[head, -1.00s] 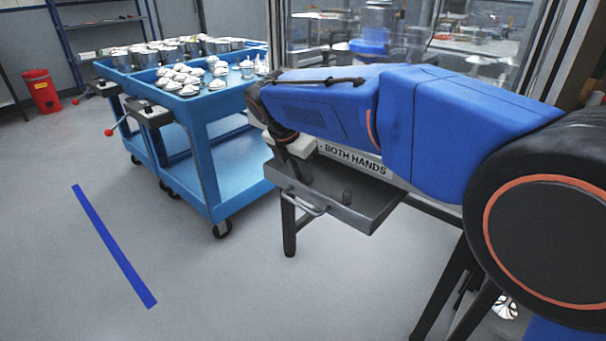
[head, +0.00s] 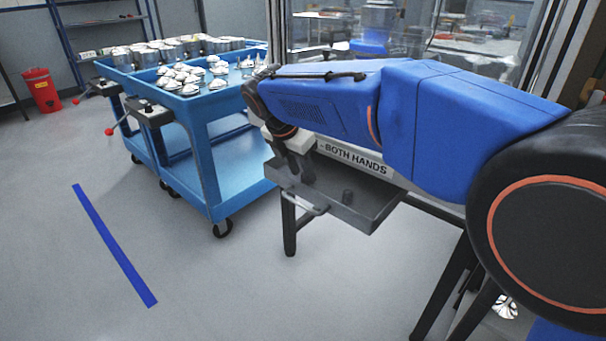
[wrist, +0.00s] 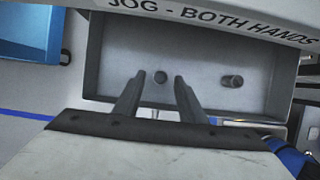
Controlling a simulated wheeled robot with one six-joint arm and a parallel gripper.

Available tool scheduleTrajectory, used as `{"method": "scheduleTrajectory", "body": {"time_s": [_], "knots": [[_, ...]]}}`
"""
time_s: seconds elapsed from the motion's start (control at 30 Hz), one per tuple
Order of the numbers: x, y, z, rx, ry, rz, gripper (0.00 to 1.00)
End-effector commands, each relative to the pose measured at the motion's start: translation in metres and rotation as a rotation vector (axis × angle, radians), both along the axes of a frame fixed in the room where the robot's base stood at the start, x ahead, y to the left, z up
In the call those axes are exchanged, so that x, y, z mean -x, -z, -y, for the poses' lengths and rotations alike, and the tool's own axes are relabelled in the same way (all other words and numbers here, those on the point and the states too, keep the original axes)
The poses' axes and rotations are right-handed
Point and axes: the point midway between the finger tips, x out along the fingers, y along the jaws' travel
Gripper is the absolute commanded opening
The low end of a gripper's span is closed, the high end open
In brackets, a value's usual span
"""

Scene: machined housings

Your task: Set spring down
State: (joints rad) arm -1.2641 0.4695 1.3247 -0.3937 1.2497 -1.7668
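In the wrist view a small dark round piece (wrist: 160,77), seen end-on and probably the spring, stands on the floor of the grey tray (wrist: 205,45). My gripper (wrist: 159,79) has its two fingers on either side of that piece, with a gap visible on both sides. A second short dark cylinder (wrist: 232,81) is farther right in the tray, and it also shows in the head view (head: 347,197). In the head view my gripper (head: 301,178) reaches down into the left part of the tray (head: 372,217), and the piece between the fingers is hidden.
A panel lettered "BOTH HANDS" (head: 355,159) runs along the back of the tray, under a glazed enclosure. A blue cart (head: 222,185) with several metal parts stands to the left. The floor in front is clear, with a blue tape line (head: 113,243).

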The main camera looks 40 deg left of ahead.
Motion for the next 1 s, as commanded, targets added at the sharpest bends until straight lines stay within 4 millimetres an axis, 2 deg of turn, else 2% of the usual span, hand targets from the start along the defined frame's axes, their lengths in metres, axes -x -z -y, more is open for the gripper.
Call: {"method": "scheduleTrajectory", "body": {"time_s": [0.3, 0.5, 0.7, 1.0], "knots": [[0.023, -0.057, -0.001, -0.003, 0.0, 0.002, 0.37], [0.035, -0.084, -0.001, -0.002, -0.001, 0.002, 0.37], [0.04, -0.096, 0.0, 0.0, 0.0, 0.002, 0.37], [0.04, -0.098, 0.0, 0.0, 0.0, 0.002, 0.37]]}}
